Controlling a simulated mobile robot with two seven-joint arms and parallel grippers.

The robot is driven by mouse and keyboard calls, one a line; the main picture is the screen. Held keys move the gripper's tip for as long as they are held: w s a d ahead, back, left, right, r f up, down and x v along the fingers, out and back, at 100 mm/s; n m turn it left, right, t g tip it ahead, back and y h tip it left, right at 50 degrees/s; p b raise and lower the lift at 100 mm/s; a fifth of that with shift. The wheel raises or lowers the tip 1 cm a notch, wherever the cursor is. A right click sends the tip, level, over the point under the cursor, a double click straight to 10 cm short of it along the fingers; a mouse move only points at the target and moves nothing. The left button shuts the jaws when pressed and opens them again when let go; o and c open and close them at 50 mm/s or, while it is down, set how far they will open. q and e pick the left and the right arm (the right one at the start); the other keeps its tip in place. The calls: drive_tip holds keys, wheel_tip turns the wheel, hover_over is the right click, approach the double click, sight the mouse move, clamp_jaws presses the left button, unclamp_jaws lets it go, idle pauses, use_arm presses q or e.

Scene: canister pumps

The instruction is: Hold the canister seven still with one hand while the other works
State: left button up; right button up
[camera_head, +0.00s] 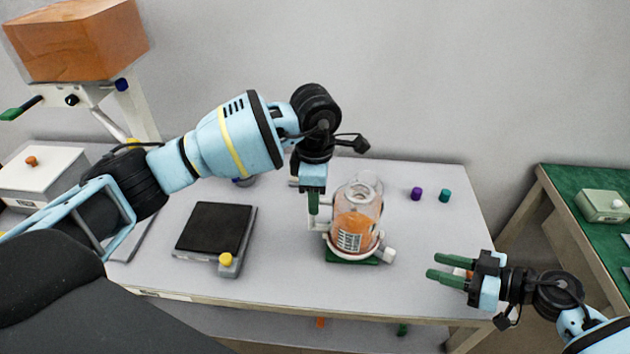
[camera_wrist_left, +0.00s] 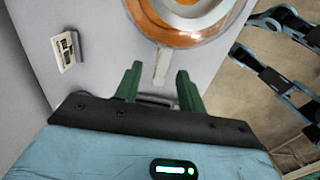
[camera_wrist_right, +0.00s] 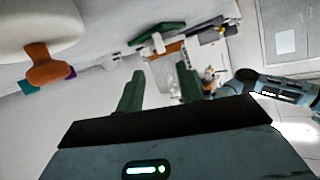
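The canister (camera_head: 356,222), clear with orange contents and a label, stands upright on a green base (camera_head: 352,258) on the table. It has a bar handle on its left and a white spout at lower right. My left gripper (camera_head: 313,212) points down beside the handle. In the left wrist view, its two green fingers (camera_wrist_left: 158,82) stand apart with the pale handle (camera_wrist_left: 161,66) between them and gaps showing. My right gripper (camera_head: 440,267) is open and empty, right of the canister. The right wrist view shows the canister (camera_wrist_right: 166,72) upside down beyond the parted fingers (camera_wrist_right: 158,88).
A black plate scale (camera_head: 214,228) with a yellow knob lies left of the canister. Purple (camera_head: 416,193) and teal (camera_head: 445,195) caps lie at the back right. A white body with an orange knob (camera_wrist_right: 50,65) is close to my right gripper. A green-topped table (camera_head: 590,190) stands right.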

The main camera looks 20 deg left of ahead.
sight(315, 226)
use_arm(q)
drive_tip(key=shift+f, duration=1.9)
clamp_jaws()
